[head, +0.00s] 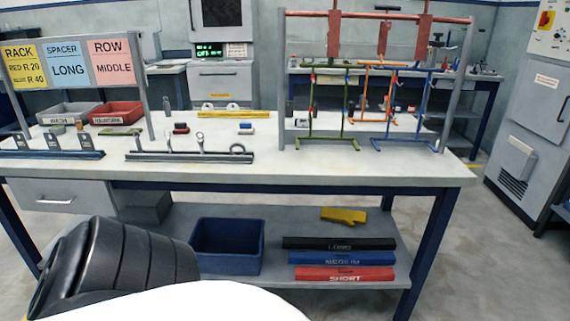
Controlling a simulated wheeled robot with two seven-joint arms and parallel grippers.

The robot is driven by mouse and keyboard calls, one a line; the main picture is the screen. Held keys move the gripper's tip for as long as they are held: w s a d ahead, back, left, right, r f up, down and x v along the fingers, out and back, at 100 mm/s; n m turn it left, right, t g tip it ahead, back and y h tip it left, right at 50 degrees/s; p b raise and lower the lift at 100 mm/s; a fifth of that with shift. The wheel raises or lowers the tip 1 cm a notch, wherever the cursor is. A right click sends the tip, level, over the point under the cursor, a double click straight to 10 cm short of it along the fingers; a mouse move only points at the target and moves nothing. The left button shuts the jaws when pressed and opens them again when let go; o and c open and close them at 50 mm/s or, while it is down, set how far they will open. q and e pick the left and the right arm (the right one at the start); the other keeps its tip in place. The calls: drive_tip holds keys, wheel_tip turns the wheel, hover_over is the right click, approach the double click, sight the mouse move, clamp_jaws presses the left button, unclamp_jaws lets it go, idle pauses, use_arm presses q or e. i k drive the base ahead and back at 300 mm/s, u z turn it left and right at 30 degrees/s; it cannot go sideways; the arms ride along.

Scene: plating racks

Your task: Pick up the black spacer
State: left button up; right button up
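The black spacer (338,243) is a long flat bar marked "LONG". It lies on the lower shelf under the workbench, right of centre. The blue spacer (342,258) marked "MEDIUM" lies just in front of it, and the red spacer (344,274) marked "SHORT" lies in front of that. No gripper shows in the head view, so neither is seen near the black spacer. A sign on the bench (66,69) reads "SPACER LONG" on its blue card, between a yellow rack card and a pink row card.
A yellow object (343,215) lies behind the black spacer. A blue bin (227,246) stands to its left on the shelf. The workbench top (400,165) overhangs the shelf, and a blue leg (428,240) stands to the right. Hanging racks (388,105) stand above.

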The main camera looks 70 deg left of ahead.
sight(287, 242)
drive_tip(key=u, duration=0.75)
drive_tip(key=i, duration=2.55)
drive_tip(key=u, duration=0.8)
